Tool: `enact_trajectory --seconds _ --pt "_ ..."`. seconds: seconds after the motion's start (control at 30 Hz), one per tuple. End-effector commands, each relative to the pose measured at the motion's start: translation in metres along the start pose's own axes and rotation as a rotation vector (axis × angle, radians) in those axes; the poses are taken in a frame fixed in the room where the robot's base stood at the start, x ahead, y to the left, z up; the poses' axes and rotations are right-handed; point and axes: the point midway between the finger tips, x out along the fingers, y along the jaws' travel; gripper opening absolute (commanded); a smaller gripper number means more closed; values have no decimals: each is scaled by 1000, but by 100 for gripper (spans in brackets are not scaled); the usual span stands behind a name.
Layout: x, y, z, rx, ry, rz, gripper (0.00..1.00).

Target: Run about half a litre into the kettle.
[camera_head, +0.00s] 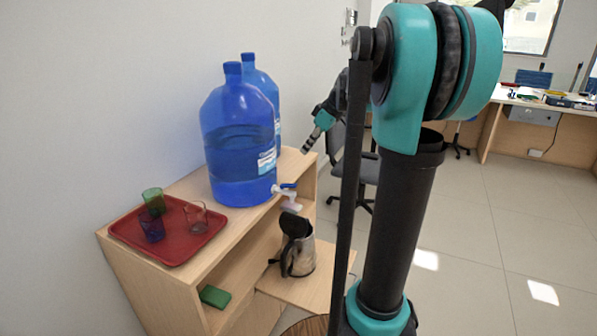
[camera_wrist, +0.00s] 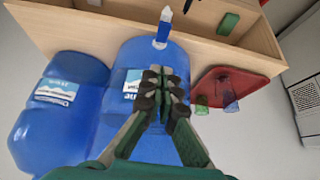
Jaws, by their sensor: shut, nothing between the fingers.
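The kettle (camera_head: 301,258), metal and black, stands upright on a pulled-out low shelf board, its black lid raised. Above it, the white tap (camera_head: 288,195) with a blue lever sticks out from the front blue water bottle (camera_head: 238,150). The tap also shows in the wrist view (camera_wrist: 163,27). The water line in that bottle is visible partway up. I cannot tell whether water is running or is in the kettle. My gripper (camera_head: 306,149) is shut and empty, up beside the bottles; in the wrist view its fingertips (camera_wrist: 161,76) show against the front bottle.
A second blue bottle (camera_head: 262,82) stands behind the first. A red tray (camera_head: 185,247) with green, blue and clear reddish glasses sits at the cabinet's near end. A green block (camera_head: 215,296) lies on the lower shelf. An office chair (camera_head: 362,165) stands beyond.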

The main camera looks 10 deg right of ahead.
Motion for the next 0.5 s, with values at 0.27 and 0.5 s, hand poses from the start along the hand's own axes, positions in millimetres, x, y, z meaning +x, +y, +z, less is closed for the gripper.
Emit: enact_trajectory --seconds 0.27,0.5 --pt "37 0 0 -1 0 0 0" --pt "85 0 -1 -2 0 -1 0"
